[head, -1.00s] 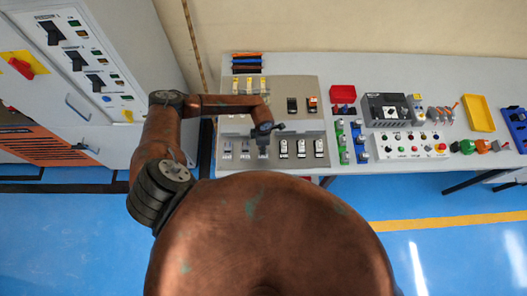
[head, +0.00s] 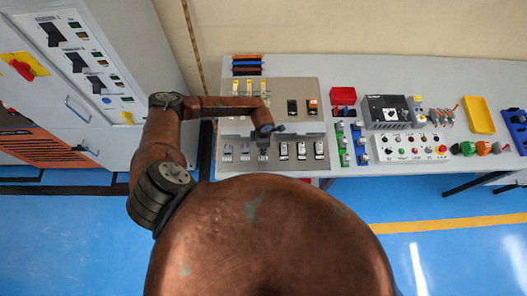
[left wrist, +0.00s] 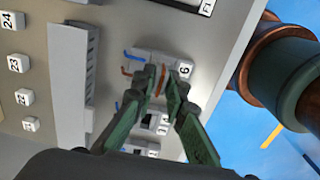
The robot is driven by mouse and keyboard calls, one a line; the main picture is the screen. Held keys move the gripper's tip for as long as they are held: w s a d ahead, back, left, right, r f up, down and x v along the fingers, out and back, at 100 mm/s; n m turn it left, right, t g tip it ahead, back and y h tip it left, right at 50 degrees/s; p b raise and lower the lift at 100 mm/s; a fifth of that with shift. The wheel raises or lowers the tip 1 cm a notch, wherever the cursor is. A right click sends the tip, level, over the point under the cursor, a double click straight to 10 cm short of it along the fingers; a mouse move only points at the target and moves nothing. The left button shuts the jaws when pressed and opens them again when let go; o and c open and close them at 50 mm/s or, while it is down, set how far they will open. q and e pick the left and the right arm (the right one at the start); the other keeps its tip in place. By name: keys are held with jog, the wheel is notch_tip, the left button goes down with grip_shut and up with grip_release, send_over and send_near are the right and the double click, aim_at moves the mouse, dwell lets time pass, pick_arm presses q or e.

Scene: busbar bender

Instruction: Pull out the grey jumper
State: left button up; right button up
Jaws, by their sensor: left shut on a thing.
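My left gripper (head: 263,146) reaches down over the lower front part of the grey panel (head: 290,92), at a row of small labelled blocks. In the left wrist view its two green fingers (left wrist: 164,82) are closed in over the block marked 6 (left wrist: 184,70). The grey jumper is mostly hidden between the fingertips, and I cannot see its ends clearly. A blue wire (left wrist: 134,56) and an orange wire (left wrist: 128,72) stick out beside the same block. My right gripper is not in view.
Close by stand more blocks (head: 301,150) in a row. Right of the panel are a red bin (head: 343,95), a dark power unit (head: 387,110) and a yellow tray (head: 479,114). A grey cabinet (head: 105,45) stands at the left.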

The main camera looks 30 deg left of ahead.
pick_arm(q)
jog(key=shift+r, duration=0.25)
grip_shut()
jog(key=shift+r+p, duration=0.45)
jog(key=shift+r, duration=0.05)
jog(key=shift+r, duration=0.3)
jog(key=shift+r+p, duration=0.15)
jog(key=shift+p, duration=0.2)
jog(key=shift+r, duration=0.1)
jog(key=shift+r+p, duration=1.7)
jog(key=shift+r, duration=0.8)
